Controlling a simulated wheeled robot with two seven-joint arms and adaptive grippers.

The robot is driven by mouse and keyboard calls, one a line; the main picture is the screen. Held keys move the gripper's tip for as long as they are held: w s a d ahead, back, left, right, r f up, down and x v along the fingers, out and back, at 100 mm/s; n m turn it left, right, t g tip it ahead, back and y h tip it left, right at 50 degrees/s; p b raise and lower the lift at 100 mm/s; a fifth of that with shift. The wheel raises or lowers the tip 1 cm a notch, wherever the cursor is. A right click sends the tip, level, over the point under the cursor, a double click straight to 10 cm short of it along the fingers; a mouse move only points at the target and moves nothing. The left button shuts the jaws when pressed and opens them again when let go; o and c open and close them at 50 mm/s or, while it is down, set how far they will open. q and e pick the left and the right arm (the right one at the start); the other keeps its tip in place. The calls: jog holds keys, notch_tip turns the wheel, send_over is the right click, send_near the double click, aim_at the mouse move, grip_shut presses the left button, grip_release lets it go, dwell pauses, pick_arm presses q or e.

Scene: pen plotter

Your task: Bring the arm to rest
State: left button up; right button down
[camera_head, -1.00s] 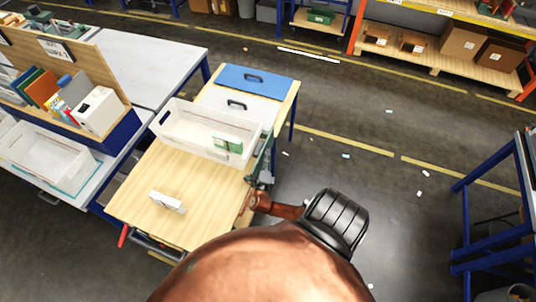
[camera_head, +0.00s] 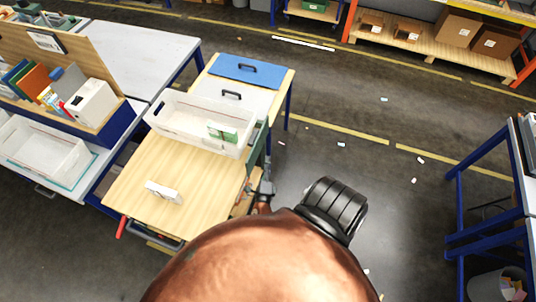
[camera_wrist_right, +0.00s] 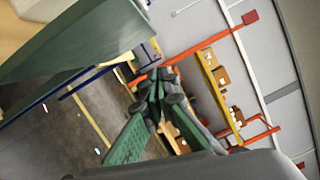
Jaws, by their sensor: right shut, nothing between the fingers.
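My right gripper (camera_head: 265,188) shows small in the head view, just off the right side of the wooden worktable (camera_head: 135,207), mostly hidden behind my copper-coloured arm. In the right wrist view its green fingers (camera_wrist_right: 157,88) meet at the tips and hold nothing. My left gripper is not in view.
A white bin (camera_head: 172,134) with a green-and-white box (camera_head: 222,133) stands on the table. A small white object (camera_head: 162,191) lies nearer. A green panel (camera_wrist_right: 75,45) is close to the gripper in the wrist view. Open floor (camera_head: 400,220) lies to the right.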

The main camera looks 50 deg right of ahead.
jog(key=s+a+f+m+g+y+b, duration=0.1)
jog(key=s+f+m+g+y+b, duration=0.35)
jog(key=f, duration=0.75)
jog(key=s+f+m+g+y+b, duration=0.1)
jog(key=s+f+m, duration=0.6)
jog(key=f, duration=0.4)
jog(key=s+a+f+m+g+y+b, duration=0.1)
jog(key=s+f+m+g+y+b, duration=0.35)
jog(key=f, duration=0.75)
jog(key=s+a+f+m+y+b, duration=0.3)
jog(key=s+a+f+m, duration=0.4)
jog(key=s+f+m, duration=0.2)
jog(key=s+a+f+m+t+y+b, duration=0.1)
jog(key=s+a+f+m+b, duration=0.3)
jog(key=s+a+f+m, duration=0.4)
notch_tip(320, 180, down, 3)
jog(key=m+y, duration=0.1)
jog(key=m, duration=0.4)
jog(key=shift+s+a+r+y, duration=0.15)
jog(key=shift+s+a+y, duration=0.05)
jog(key=shift+s+y, duration=0.2)
